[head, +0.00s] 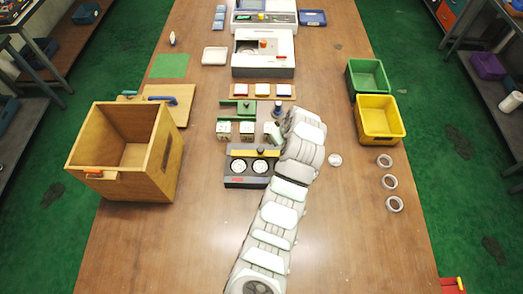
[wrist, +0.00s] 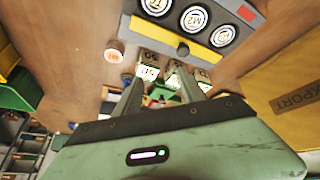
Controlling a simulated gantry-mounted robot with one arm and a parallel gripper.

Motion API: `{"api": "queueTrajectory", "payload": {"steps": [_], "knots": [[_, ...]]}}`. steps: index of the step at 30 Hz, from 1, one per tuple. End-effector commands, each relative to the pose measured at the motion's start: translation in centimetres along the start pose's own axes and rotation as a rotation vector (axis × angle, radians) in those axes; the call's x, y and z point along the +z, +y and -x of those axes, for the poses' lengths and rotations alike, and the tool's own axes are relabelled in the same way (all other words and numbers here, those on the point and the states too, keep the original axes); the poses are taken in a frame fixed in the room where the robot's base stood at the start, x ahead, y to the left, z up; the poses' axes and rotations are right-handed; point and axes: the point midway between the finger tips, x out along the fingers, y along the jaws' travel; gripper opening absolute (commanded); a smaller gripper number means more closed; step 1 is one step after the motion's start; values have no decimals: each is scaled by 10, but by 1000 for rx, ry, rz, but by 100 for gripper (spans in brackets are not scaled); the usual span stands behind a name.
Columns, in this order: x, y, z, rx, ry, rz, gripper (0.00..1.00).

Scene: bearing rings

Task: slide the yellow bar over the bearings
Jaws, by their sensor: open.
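The dark grey bearing block (head: 246,182) stands mid-table in the head view. Two white-faced bearings (head: 238,166) show there; my arm hides the block's right end. The wrist view shows three round bearings (wrist: 193,18) in a row. The yellow bar (head: 240,153) lies along the block's far edge, beside the bearings and not over them. In the wrist view the bar (wrist: 160,33) carries a dark knob (wrist: 183,49). My gripper (wrist: 160,85) is open, with its fingers apart beyond the bar; neither finger touches the knob. My arm mostly hides the gripper in the head view.
Small white blocks (head: 224,130) stand just behind the bearing block, close to my fingers. A wooden box (head: 158,165) stands left. Yellow (head: 380,133) and green (head: 367,88) bins stand right, with three loose rings (head: 389,181) in front. The near table is clear.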

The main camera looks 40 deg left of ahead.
Motion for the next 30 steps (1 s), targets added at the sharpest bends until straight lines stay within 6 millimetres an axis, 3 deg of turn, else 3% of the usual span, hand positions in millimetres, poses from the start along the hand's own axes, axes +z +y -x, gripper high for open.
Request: {"api": "queueTrajectory", "payload": {"steps": [3, 10, 21, 30], "knots": [[-3, -24, 3, -97, -51, 69, 48], [-1, -39, -1, -151, -79, 99, 48], [4, -47, -54, -151, -79, 97, 48], [6, -50, -86, -147, -77, 96, 48]]}}
